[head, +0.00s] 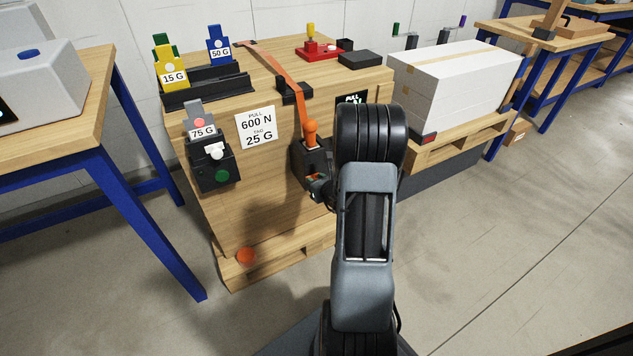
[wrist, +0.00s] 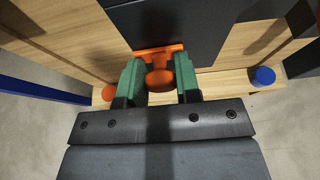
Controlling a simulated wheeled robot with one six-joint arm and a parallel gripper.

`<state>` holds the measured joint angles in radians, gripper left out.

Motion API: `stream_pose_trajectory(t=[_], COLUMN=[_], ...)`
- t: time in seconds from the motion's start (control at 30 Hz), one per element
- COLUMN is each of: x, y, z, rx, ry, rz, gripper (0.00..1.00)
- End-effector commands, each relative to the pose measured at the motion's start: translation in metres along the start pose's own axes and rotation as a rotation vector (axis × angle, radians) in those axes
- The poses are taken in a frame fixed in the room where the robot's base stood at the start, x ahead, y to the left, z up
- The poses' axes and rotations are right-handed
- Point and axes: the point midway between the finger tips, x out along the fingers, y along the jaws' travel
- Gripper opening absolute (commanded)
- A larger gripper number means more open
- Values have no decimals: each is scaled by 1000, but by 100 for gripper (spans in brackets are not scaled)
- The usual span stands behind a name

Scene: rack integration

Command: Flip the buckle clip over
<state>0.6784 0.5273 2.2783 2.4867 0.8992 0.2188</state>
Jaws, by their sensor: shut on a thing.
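My gripper (wrist: 158,64) has its green fingers on either side of an orange part with a crossbar and a rounded knob, which I take for the buckle clip (wrist: 160,80). It is shut on this part, against a dark panel. In the head view my gripper (head: 318,187) is small and partly hidden by my wrist, at the foot of the black buckle housing (head: 308,158) on the crate's front. A bit of orange shows there between green fingers.
The wooden crate (head: 240,210) carries a paper label (head: 257,133), a black 75 G block (head: 210,165) and tagged holders (head: 205,85). A blue-legged table (head: 140,215) stands close on the left. A white box (head: 450,80) on a pallet stands right. Floor between is clear.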

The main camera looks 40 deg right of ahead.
Motion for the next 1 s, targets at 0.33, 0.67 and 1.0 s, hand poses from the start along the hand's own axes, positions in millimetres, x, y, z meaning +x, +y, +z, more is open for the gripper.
stream_pose_trajectory(t=[0.33, 0.67, 1.0], x=[0, -1, 0], y=[-41, -48, -45], z=[1, 1, 1], rx=[1, 2, 0], ry=[-2, -2, -1], rz=[-2, -8, -2], gripper=[0, 0, 50])
